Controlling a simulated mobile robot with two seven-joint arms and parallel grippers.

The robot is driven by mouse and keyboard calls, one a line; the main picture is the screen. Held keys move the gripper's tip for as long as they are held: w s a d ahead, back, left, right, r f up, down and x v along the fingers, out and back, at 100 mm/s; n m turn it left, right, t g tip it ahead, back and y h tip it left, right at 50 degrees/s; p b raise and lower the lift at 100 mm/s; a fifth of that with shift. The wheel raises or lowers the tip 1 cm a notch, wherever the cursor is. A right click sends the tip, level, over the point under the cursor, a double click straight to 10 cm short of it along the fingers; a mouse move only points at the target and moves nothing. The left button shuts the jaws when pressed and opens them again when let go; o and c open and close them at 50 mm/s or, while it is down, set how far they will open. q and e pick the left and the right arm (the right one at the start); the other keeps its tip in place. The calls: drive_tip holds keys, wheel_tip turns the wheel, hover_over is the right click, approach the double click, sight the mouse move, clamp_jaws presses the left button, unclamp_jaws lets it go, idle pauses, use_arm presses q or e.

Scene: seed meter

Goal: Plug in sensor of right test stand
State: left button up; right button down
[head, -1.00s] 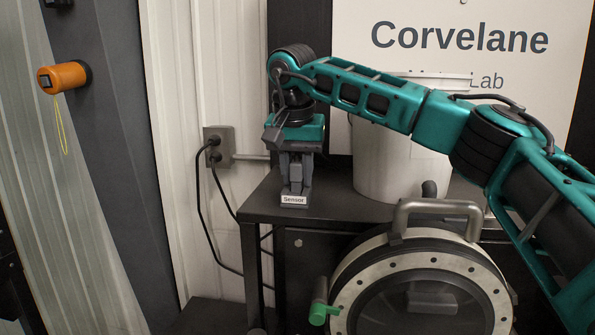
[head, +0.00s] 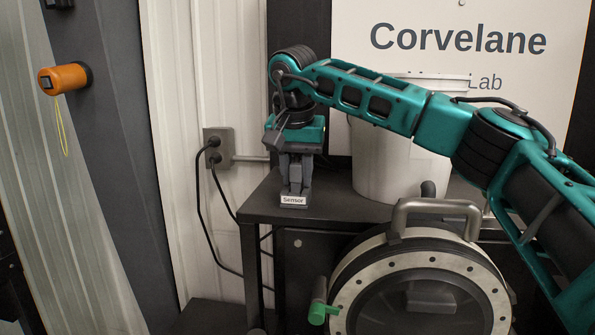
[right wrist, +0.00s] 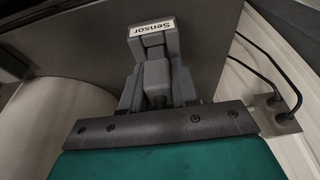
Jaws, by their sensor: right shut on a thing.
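My right gripper (head: 294,172) points down at the front left corner of the dark table (head: 340,208). It is shut on a grey piece labelled "Sensor" (head: 294,200), whose white label faces the front, low at the table top. In the right wrist view the grey piece (right wrist: 156,78) sits between the two fingers, with the label (right wrist: 151,28) beyond the fingertips. I cannot tell whether it touches the table or is seated in anything. A round seed meter (head: 345,285) with a metal handle stands in front of the table. My left gripper is not in view.
A wall outlet (head: 219,146) with two black cords is left of the table. A white bucket (head: 385,170) stands on the table behind my right arm. A green knob (head: 318,312) sticks out left of the meter. An orange cylinder (head: 66,78) hangs at the far left.

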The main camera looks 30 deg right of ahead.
drive_tip(key=shift+s+a+f+g, duration=0.1)
drive_tip(key=shift+f+g, duration=0.05)
drive_tip(key=shift+f, duration=0.45)
drive_tip(key=shift+s+a+f+g, duration=0.1)
drive_tip(key=shift+f+g, duration=0.05)
drive_tip(key=shift+f, duration=0.45)
drive_tip(key=c, duration=0.8)
unclamp_jaws()
drive_tip(key=shift+w+a, duration=0.1)
drive_tip(key=v, duration=1.5)
drive_tip(key=shift+w+d+r+p, duration=0.15)
drive_tip(key=shift+d+p, duration=0.1)
drive_tip(key=shift+p, duration=0.05)
